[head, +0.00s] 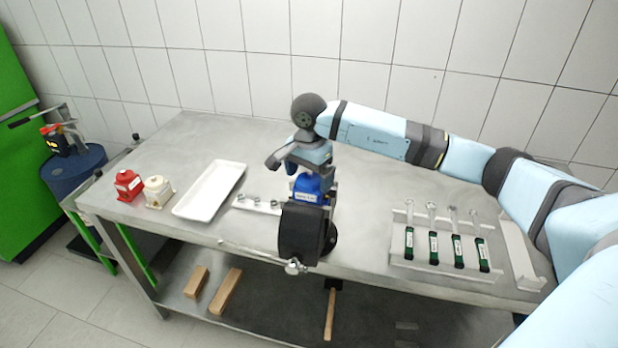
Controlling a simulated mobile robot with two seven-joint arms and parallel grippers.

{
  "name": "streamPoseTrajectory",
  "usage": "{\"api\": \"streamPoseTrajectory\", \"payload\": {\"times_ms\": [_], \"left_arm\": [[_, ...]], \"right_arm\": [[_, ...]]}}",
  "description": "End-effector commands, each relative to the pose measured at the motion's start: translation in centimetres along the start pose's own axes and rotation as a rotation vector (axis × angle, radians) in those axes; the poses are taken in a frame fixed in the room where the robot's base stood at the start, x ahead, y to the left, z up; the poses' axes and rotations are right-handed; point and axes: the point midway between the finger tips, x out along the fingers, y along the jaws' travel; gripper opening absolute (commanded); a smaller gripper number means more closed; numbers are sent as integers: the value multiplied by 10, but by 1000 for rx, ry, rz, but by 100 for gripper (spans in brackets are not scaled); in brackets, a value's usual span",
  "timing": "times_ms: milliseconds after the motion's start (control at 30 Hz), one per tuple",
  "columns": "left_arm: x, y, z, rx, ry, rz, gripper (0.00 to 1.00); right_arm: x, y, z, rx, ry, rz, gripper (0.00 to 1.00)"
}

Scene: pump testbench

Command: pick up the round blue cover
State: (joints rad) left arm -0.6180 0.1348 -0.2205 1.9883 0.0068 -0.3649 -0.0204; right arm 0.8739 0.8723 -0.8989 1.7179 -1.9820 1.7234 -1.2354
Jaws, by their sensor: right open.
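The round blue cover (308,193) with a white label sits near the front middle of the metal table, directly behind and above a black pump body (300,232). My right gripper (311,173) is just above the cover, pointing down, with its jaws open. The fingers partly hide the top of the cover. I cannot tell whether they touch it. My left gripper is not in the view.
A white tray (189,208), a red part (127,185) and a cream part (157,192) stand on the left. A metal strip with small fittings (242,203) is beside the pump. A rack (398,262) with several green-handled tools is on the right. Wooden blocks (227,291) lie on the lower shelf.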

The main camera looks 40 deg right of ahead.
Motion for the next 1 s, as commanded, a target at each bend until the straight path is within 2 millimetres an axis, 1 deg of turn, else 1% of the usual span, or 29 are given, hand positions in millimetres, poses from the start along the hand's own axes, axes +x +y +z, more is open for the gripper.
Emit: {"api": "streamPoseTrajectory", "payload": {"times_ms": [100,133,333,633,767,867,967,1000], "left_arm": [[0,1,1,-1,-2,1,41],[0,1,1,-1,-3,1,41],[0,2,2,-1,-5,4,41],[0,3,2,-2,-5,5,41],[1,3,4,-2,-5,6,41],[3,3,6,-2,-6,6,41],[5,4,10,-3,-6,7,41],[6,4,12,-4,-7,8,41]], "right_arm": [[0,0,0,0,0,0,96],[0,0,0,0,0,0,91],[0,0,0,0,0,0,45],[-2,0,0,1,0,-1,44],[-8,-1,0,1,0,-2,44],[-19,-1,-1,2,0,-3,44],[-37,-1,-1,1,1,-5,44],[-46,-1,-1,1,2,-6,44]]}}
